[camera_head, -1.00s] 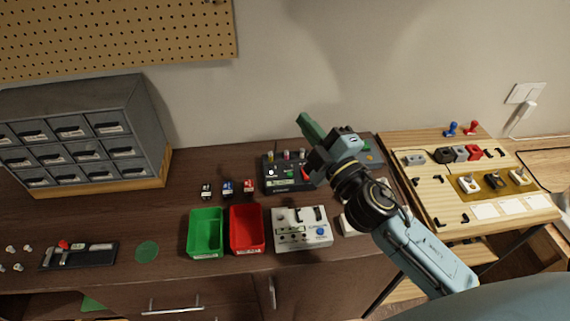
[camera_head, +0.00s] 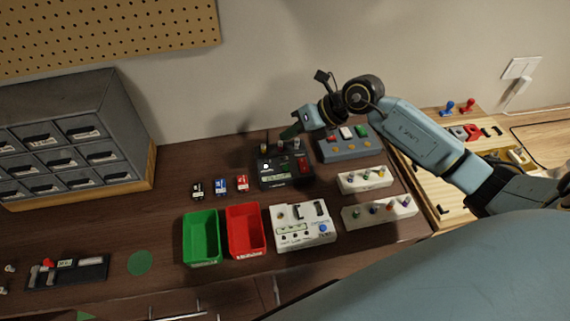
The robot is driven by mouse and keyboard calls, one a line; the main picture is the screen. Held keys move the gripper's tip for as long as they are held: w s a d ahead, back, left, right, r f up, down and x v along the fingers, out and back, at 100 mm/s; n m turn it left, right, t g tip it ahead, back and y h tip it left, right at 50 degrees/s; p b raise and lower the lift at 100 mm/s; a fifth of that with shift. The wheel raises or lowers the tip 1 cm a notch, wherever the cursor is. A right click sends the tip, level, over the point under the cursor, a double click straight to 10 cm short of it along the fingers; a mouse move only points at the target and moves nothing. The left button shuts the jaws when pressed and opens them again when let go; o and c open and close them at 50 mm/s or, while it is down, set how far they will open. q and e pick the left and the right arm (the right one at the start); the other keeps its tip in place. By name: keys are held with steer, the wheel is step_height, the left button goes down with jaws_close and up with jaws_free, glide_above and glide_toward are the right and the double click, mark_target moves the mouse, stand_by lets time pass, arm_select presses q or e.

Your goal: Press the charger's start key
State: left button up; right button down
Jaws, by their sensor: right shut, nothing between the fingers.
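A black box-shaped device (camera_head: 272,178), which seems to be the charger, stands on the brown bench top near the wall. It has short upright cylinders at its back edge and a red part (camera_head: 302,166) on its right. I cannot tell which part is the start key. My right gripper (camera_head: 290,131) reaches in from the right, shut and empty. My left gripper is not in view.
A grey-blue box (camera_head: 349,151) with coloured buttons stands right of the charger. Small black, blue and red blocks (camera_head: 242,184) lie to its left. Green (camera_head: 187,240) and red (camera_head: 231,235) bins, a white device (camera_head: 306,239) and white racks (camera_head: 350,183) stand in front.

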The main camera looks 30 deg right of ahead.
steer(key=b, duration=0.6)
glide_above(286, 167)
steer(key=d, duration=0.1)
steer(key=f, duration=0.7)
steer(key=shift+s+f, duration=0.3)
steer(key=shift+f+b, duration=0.55)
steer(key=shift+f, duration=0.1)
stand_by(0.6)
steer(key=shift+f, duration=0.4)
steer(key=shift+f+b, duration=0.45)
stand_by(0.5)
steer(key=shift+r, duration=0.1)
steer(key=shift+r+p, duration=0.8)
steer(key=shift+p, duration=0.05)
